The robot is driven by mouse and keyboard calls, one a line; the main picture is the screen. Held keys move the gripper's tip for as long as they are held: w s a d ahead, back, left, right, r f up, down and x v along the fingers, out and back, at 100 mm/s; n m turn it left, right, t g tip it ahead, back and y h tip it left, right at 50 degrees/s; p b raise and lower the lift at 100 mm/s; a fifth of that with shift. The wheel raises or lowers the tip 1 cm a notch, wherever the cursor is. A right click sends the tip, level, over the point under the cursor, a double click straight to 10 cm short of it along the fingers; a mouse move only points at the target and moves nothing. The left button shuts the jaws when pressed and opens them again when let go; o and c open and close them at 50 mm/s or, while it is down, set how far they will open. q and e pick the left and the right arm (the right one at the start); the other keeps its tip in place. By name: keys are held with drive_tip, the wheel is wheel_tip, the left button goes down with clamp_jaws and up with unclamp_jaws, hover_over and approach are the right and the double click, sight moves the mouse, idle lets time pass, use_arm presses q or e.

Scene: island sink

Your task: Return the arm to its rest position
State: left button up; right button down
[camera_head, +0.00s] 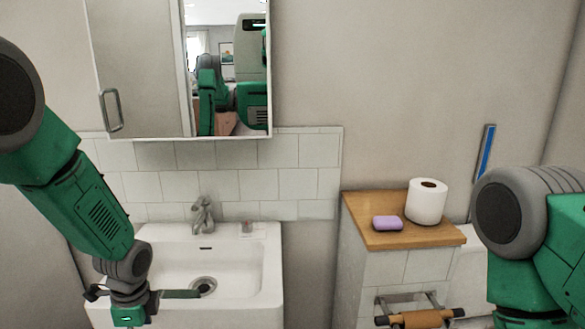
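My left arm comes in from the left and bends down at the front left of the sink. My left gripper (140,294) hangs over the left front part of the white sink (265,285). Its dark fingers stand out on opposite sides of the wrist, spread apart, with nothing seen between them. The fingertips are partly hidden by the gripper body. My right arm (530,235) shows only as a bent grey and green joint at the right edge. My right gripper is out of view.
A faucet (203,215) stands behind the basin. A mirror cabinet (140,70) hangs above. A wooden ledge (375,242) to the right holds purple soap (387,223) and a toilet roll (426,203). A holder with a brown roll (420,318) is below. A blue-striped object (486,150) stands behind my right arm.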

use_arm(q)
drive_tip(key=s+d+f+n+h, duration=0.1)
drive_tip(key=s+d+f+n, duration=0.2)
drive_tip(key=s+f+n, duration=0.85)
drive_tip(key=s+f+n+b, duration=0.1)
drive_tip(key=s+f+n, duration=0.1)
drive_tip(key=s, duration=1.5)
drive_tip(key=shift+s+d+n+t, duration=0.15)
drive_tip(key=shift+s+n+t, duration=0.2)
drive_tip(key=shift+n, duration=0.5)
